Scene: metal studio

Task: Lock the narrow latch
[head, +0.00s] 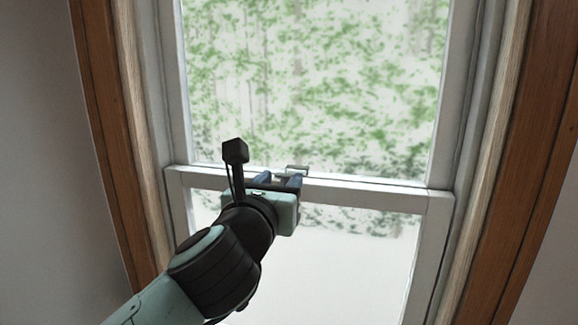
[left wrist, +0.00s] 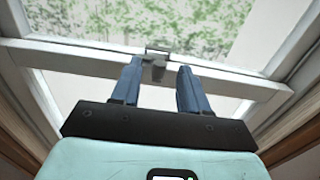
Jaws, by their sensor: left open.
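The narrow latch (head: 292,169) is a small metal piece on the window's middle rail (head: 370,192). In the left wrist view the latch (left wrist: 157,52) stands on the rail just beyond my left gripper's fingertips, nearer the left finger. My left gripper (head: 280,180) is open, with blue fingers pointing at the rail. In the left wrist view the gripper (left wrist: 160,66) has a clear gap between its fingers, and nothing is held in it. My right gripper is not in view.
The upper glass pane (head: 315,80) shows green foliage outside. The lower pane (head: 350,255) is below the rail. A wooden frame (head: 108,140) borders the window on the left, and another wooden side (head: 535,150) stands at the right. The rail right of the latch is clear.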

